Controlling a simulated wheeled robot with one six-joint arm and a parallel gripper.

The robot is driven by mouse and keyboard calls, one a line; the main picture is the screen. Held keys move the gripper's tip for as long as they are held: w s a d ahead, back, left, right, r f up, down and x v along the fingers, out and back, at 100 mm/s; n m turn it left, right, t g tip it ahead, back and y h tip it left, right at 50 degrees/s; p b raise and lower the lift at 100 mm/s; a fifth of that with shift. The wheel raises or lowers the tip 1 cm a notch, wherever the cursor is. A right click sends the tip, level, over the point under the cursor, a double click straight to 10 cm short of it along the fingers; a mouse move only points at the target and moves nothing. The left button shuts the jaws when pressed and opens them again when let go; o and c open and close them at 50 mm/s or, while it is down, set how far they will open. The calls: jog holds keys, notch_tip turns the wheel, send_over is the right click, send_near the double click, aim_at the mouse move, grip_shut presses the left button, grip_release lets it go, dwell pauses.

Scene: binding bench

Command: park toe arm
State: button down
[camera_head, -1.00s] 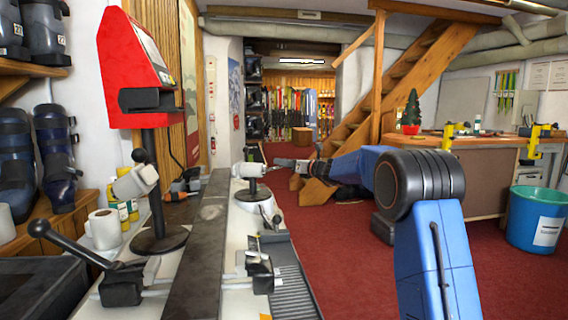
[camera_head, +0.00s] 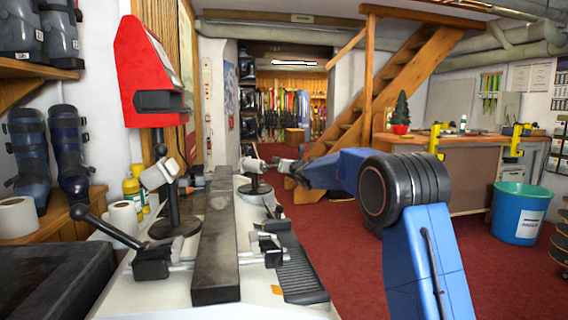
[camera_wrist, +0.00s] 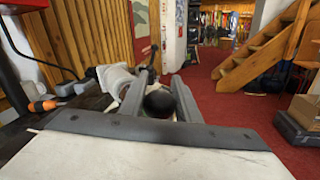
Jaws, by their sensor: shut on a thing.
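The toe arm appears to be the white cylinder head (camera_head: 253,165) on a dark post at the far end of the bench, with a dark round knob (camera_wrist: 159,103) on the near side in the wrist view. My gripper (camera_head: 278,163) reaches in from the right at the height of this head. In the wrist view my gripper (camera_wrist: 155,98) has its two grey fingers on either side of the knob, shut on it. The white head (camera_wrist: 115,80) shows beyond the left finger. The knob's lower part is hidden behind my gripper's body.
A red device (camera_head: 150,70) stands on a black post at the left. A long dark bar (camera_head: 217,240) runs down the bench. A black-handled clamp (camera_head: 150,260) is in front. Boots and paper rolls fill the left shelf. Red floor (camera_head: 350,250) is open at right, with a blue bin (camera_head: 520,215).

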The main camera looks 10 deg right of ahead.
jog(key=shift+s+f+h, duration=0.1)
jog(key=shift+f+h, duration=0.2)
jog(key=shift+f, duration=0.15)
jog(key=c, duration=1.4)
grip_release()
jog(key=shift+d, duration=0.1)
jog(key=shift+o, duration=0.2)
jog(key=shift+r, duration=0.2)
jog(key=v, duration=1.7)
jog(key=shift+s, duration=0.15)
jog(key=shift+c, duration=0.6)
